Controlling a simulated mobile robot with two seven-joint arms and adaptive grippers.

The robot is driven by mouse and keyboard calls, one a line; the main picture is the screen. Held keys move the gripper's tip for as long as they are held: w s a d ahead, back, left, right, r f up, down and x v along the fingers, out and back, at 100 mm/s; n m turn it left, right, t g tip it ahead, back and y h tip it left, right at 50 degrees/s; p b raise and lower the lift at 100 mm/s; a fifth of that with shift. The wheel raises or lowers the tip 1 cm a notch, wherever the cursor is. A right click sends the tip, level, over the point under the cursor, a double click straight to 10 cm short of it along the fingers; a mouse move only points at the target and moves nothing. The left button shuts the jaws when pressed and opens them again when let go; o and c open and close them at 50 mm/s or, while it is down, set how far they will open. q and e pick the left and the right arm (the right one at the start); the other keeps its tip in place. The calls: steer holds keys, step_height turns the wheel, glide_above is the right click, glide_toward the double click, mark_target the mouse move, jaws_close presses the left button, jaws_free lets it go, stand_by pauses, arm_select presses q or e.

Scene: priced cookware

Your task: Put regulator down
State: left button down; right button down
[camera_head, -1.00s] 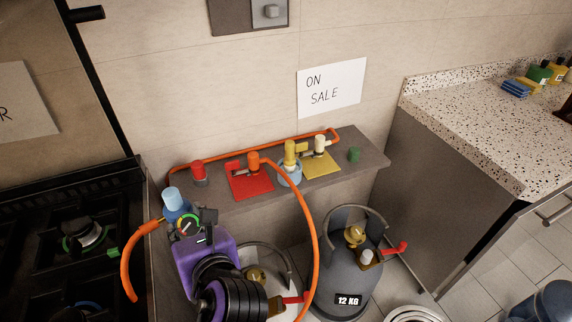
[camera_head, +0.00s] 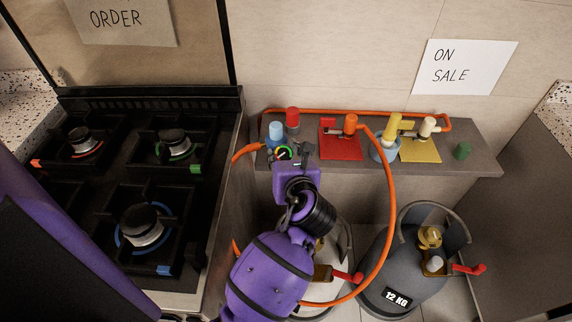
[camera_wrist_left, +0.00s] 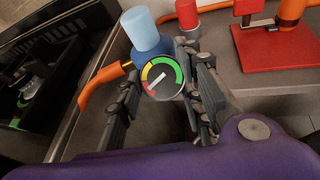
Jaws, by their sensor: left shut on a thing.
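The regulator (camera_head: 276,131) has a light-blue knob, a blue body and a round gauge with a coloured dial. It is upright at the left end of the grey shelf (camera_head: 480,163). In the left wrist view the regulator (camera_wrist_left: 146,38) shows with its gauge facing the camera. My left gripper (camera_head: 293,153) is shut on the regulator, with its fingers (camera_wrist_left: 165,88) on either side of the gauge. An orange hose (camera_head: 240,151) joins its left side. I cannot tell whether its underside touches the shelf. My right gripper is not in view.
A red-knobbed piece (camera_head: 292,118) stands close behind the regulator. A red stand (camera_head: 341,146), a blue-and-yellow regulator (camera_head: 385,148), a yellow stand (camera_head: 420,150) and a green cap (camera_head: 462,150) are farther right. The stove (camera_head: 150,180) borders the left; gas cylinders (camera_head: 405,265) stand below.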

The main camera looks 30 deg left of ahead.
arm_select(q)
steer(key=shift+w+f, duration=0.4)
steer(key=shift+w, duration=0.05)
steer(key=f, duration=0.1)
steer(key=f+b, duration=0.1)
steer(key=f, duration=0.1)
steer(key=shift+w+a+f, duration=0.1)
steer(key=shift+w+f, duration=0.1)
steer(key=shift+f, duration=0.1)
steer(key=c, duration=1.2)
jaws_free()
steer(key=shift+f, duration=0.15)
steer(key=v, duration=1.2)
steer(key=shift+p, duration=0.3)
